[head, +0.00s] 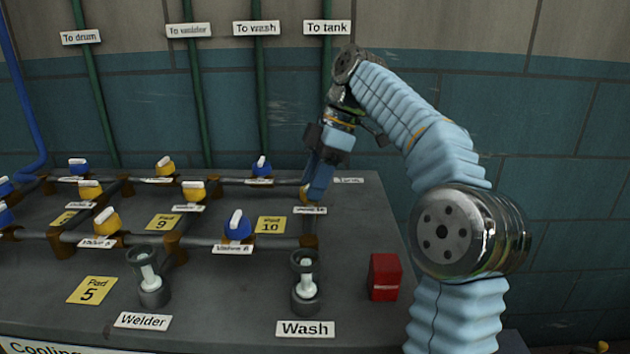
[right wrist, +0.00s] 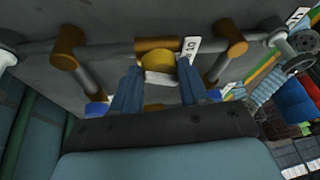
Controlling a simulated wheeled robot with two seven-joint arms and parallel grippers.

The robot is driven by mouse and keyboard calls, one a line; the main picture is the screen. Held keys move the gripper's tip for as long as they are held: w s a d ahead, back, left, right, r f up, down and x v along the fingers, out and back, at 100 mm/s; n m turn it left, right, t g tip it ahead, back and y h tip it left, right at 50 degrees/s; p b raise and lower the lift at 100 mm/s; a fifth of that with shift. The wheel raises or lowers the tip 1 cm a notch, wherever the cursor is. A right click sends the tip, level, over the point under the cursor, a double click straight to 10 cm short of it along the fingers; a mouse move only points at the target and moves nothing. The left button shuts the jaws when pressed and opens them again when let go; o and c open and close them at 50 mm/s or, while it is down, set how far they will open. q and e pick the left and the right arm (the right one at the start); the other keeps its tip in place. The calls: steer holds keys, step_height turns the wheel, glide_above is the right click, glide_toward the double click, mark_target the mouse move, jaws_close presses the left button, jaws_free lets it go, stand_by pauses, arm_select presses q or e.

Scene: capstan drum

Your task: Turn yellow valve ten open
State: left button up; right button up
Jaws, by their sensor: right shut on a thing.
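The yellow valve ten (head: 304,193) sits on the pipe at the right end of the middle rows, mostly hidden behind my right gripper (head: 316,188) in the head view. Its label (head: 310,210) lies just in front of it. In the right wrist view the yellow valve body (right wrist: 157,60) and its white handle (right wrist: 160,77) show between the two blue fingers of the right gripper (right wrist: 158,82). The right gripper is shut on the valve's handle, coming down from above. The handle's exact angle to the pipe is hard to tell. My left gripper is not in view.
Other yellow valves (head: 107,220) and blue valves (head: 237,225) stand on the pipes to the left. The Wash fitting (head: 306,283) and a red box (head: 384,277) stand in front. Green pipes (head: 262,90) run up the wall behind.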

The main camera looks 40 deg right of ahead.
steer(key=shift+n, duration=0.5)
steer(key=shift+g, duration=0.3)
steer(key=o, duration=1)
